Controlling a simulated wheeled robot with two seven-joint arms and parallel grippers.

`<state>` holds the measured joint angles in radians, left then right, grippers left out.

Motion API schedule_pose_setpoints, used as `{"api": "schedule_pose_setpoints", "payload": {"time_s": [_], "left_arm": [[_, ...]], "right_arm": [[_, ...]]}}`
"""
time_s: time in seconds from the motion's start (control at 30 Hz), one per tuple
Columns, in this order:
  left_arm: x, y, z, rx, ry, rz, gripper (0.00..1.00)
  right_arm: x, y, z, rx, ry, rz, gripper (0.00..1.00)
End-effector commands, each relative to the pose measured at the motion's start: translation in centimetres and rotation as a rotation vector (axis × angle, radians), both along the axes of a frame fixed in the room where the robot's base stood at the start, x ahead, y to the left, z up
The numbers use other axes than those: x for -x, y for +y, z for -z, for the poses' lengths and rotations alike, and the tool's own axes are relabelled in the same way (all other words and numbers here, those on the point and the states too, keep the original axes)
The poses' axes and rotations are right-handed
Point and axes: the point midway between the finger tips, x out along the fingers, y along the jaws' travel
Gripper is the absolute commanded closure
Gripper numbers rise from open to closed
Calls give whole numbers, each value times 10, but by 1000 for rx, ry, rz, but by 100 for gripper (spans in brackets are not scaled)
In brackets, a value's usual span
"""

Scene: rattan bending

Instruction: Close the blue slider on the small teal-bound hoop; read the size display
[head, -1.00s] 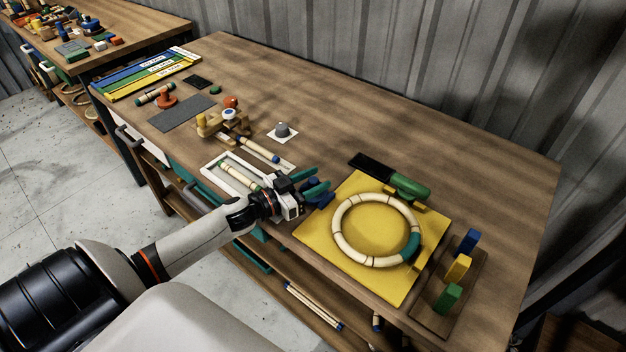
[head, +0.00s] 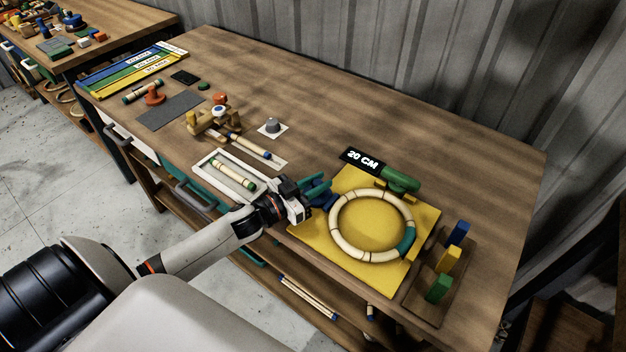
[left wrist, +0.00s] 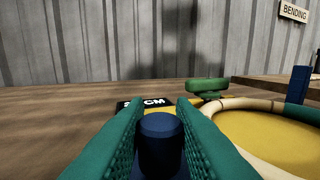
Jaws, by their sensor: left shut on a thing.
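The cream hoop (head: 336,238) with a teal binding (head: 407,241) lies on the yellow board (head: 306,229). It also shows at the right of the left wrist view (left wrist: 232,104). The size display (head: 363,161) is lit and reads "20 CM"; it is partly hidden in the left wrist view (left wrist: 153,102). My left gripper (head: 318,192) is at the board's left edge, beside the hoop. Its teal fingers are shut on the blue slider (left wrist: 160,140), which also shows just past the fingers in the head view (head: 330,202). My right gripper is not in view.
Blue (head: 459,232), yellow (head: 448,260) and green (head: 438,288) blocks stand on a wooden strip at right. A white tray (head: 203,165) with a short rod is left of my gripper. The table's back right is clear.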

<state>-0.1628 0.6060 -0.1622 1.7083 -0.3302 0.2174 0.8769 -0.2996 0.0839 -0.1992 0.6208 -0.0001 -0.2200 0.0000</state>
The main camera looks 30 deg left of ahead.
Motion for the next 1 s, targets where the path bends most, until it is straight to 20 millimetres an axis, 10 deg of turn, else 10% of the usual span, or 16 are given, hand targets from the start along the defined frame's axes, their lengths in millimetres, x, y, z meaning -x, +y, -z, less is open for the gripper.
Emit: {"api": "schedule_pose_setpoints", "payload": {"time_s": [0.13, 0.73, 1.0], "left_arm": [[4, -9, 2, 9, 1, 19, 57], [5, -5, 2, 6, 0, 14, 57], [47, 12, 6, 5, 7, 13, 57]], "right_arm": [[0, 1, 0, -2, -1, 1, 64], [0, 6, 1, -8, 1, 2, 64], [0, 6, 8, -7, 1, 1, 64]]}}
